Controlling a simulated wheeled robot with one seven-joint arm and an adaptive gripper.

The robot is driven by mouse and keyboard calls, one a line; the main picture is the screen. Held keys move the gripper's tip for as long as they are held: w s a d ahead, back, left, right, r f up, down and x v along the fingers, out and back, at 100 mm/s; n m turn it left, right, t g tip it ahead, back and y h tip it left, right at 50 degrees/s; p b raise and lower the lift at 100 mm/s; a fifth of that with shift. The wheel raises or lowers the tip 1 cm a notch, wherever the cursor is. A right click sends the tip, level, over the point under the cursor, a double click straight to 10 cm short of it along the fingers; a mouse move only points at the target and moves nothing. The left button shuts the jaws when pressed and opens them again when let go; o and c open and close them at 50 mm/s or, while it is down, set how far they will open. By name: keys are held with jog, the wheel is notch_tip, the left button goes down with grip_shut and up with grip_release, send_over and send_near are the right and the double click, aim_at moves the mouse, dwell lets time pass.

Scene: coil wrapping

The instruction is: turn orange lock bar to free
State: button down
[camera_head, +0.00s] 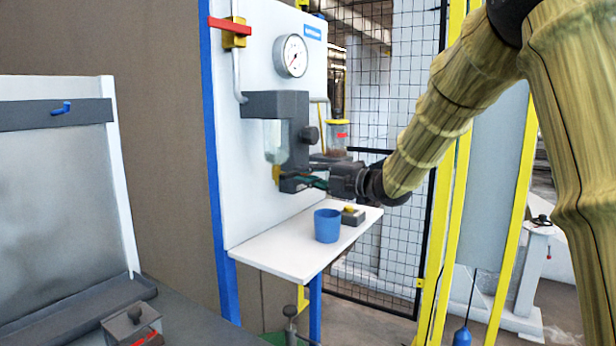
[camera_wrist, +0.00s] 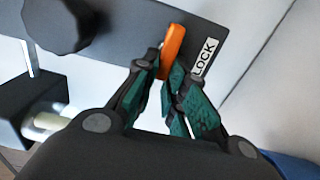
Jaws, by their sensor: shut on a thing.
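The orange lock bar (camera_wrist: 173,46) stands nearly upright, tilted a little to the right, on the dark grey housing (camera_wrist: 115,30) in the wrist view. A white label reading LOCK (camera_wrist: 204,57) is just right of it. My gripper (camera_wrist: 162,84) is shut on the lower part of the bar, with a green-padded finger on each side. In the head view my gripper (camera_head: 306,183) reaches left to the lower part of the wall unit (camera_head: 296,135). The bar's lower end is partly hidden by the fingers.
A blue cup (camera_head: 327,226) and a small box with a yellow button (camera_head: 352,215) stand on the white shelf (camera_head: 275,250) below my gripper. A dark knob (camera_head: 309,134), a gauge (camera_head: 291,56) and a red-handled valve (camera_head: 230,27) are above. A mesh fence (camera_head: 400,60) stands behind.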

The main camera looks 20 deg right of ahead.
jog(key=shift+r, duration=0.15)
jog(key=c, duration=1.5)
grip_release()
jog(key=shift+w, duration=0.1)
jog(key=v, duration=1.2)
jog(key=shift+f, duration=0.2)
